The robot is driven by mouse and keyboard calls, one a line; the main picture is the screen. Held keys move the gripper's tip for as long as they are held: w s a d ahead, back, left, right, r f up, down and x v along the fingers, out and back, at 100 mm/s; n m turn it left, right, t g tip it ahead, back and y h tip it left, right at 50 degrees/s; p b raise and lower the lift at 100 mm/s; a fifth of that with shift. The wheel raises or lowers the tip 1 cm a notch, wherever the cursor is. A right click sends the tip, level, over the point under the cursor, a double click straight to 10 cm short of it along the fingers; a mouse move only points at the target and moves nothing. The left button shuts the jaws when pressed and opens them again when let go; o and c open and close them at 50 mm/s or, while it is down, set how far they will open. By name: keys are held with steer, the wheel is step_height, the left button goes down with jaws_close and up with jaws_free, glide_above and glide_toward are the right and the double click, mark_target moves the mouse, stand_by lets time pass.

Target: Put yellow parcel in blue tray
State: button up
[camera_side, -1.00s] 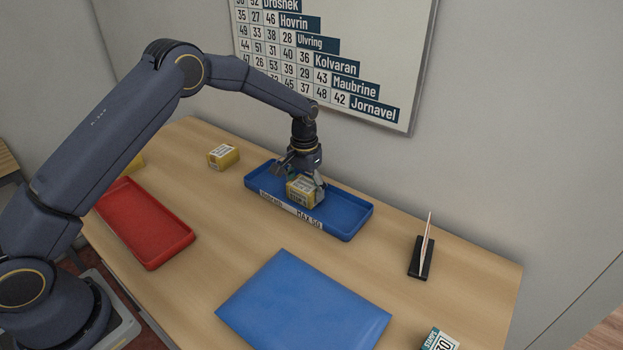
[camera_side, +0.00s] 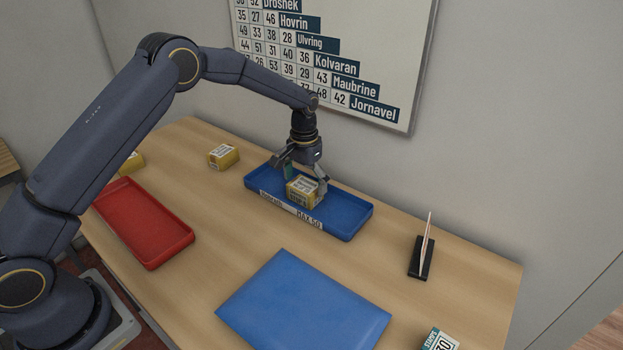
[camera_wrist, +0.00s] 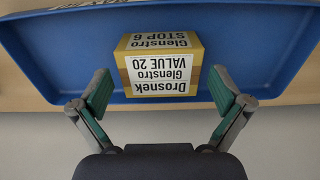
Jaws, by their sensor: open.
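A yellow parcel (camera_side: 303,191) with white labels sits in the blue tray (camera_side: 347,222). In the wrist view the parcel (camera_wrist: 160,65) rests on the floor of the blue tray (camera_wrist: 240,40), with its labels upside down. My gripper (camera_side: 302,178) is over the tray at the parcel. In the wrist view my gripper (camera_wrist: 160,95) is open, with a finger on each side below the parcel and a gap between each finger and it. Another yellow parcel (camera_side: 223,157) sits on the counter left of the blue tray.
A red tray (camera_side: 146,222) lies at the left of the counter. A further yellow parcel (camera_side: 133,163) shows partly behind my arm. A flat blue sheet (camera_side: 303,305) lies at the front. A black stand (camera_side: 421,258) holding a card is on the right, with a stamps box (camera_side: 440,341) nearer.

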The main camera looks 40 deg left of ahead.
mark_target(301, 187)
step_height(301, 187, up, 13)
steer(key=s, duration=0.1)
steer(key=s+a+r+t, duration=0.1)
steer(key=s+r+t, duration=0.1)
steer(key=s+r, duration=0.8)
steer(key=s+a+t, duration=0.2)
steer(key=s+t, duration=0.1)
steer(key=s, duration=1.9)
steer(key=shift+s+t, duration=0.25)
steer(key=shift+t, duration=0.05)
